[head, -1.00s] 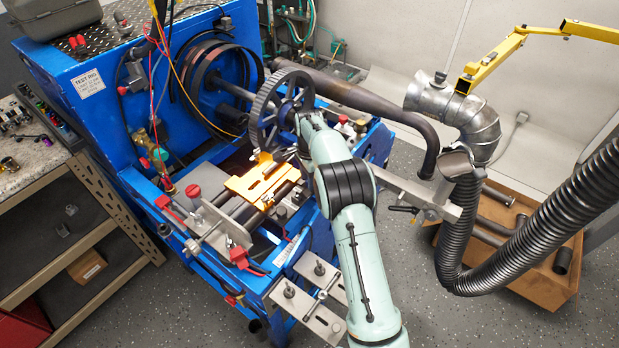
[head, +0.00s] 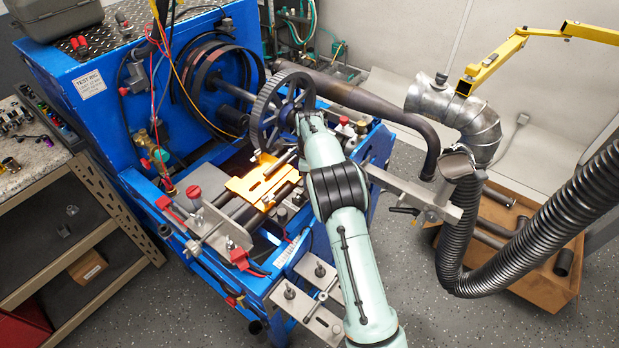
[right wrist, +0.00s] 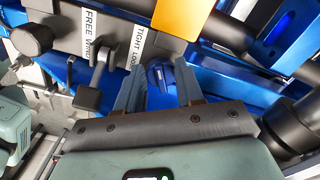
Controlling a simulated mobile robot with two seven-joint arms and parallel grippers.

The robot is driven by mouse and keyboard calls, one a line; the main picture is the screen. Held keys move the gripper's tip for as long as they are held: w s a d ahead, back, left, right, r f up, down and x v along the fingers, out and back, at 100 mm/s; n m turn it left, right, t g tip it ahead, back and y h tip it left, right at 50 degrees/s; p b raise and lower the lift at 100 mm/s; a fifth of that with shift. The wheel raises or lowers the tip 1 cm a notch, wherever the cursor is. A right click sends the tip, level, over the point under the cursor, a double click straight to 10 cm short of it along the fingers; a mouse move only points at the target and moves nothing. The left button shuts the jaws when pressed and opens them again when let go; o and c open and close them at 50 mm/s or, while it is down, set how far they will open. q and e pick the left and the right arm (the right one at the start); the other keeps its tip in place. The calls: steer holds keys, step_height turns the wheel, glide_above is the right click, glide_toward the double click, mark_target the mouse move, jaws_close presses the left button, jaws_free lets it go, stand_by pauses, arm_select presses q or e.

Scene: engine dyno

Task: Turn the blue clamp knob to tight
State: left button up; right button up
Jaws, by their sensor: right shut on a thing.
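The blue clamp knob (right wrist: 167,75) is in the right wrist view, just below a white strip that reads TIGHT and LOOSE (right wrist: 137,45). My right gripper (right wrist: 159,68) has one finger on each side of the knob and is shut on it. The knob's exact turn angle is hard to read. In the head view my right arm reaches over the front of the blue test rig (head: 105,130) and hides the knob and the fingertips. My left gripper is in neither view.
A lever with a grey handle (right wrist: 91,95) stands left of the fingers in the right wrist view, near a strip starting FREE. A yellow plate (head: 262,182) and a large toothed wheel (head: 262,122) are close to my arm. A ribbed exhaust hose (head: 520,250) hangs to the right.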

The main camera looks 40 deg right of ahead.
stand_by(0.4)
steer(key=o, duration=1)
step_height(320, 180, up, 13)
steer(key=shift+r, duration=0.15)
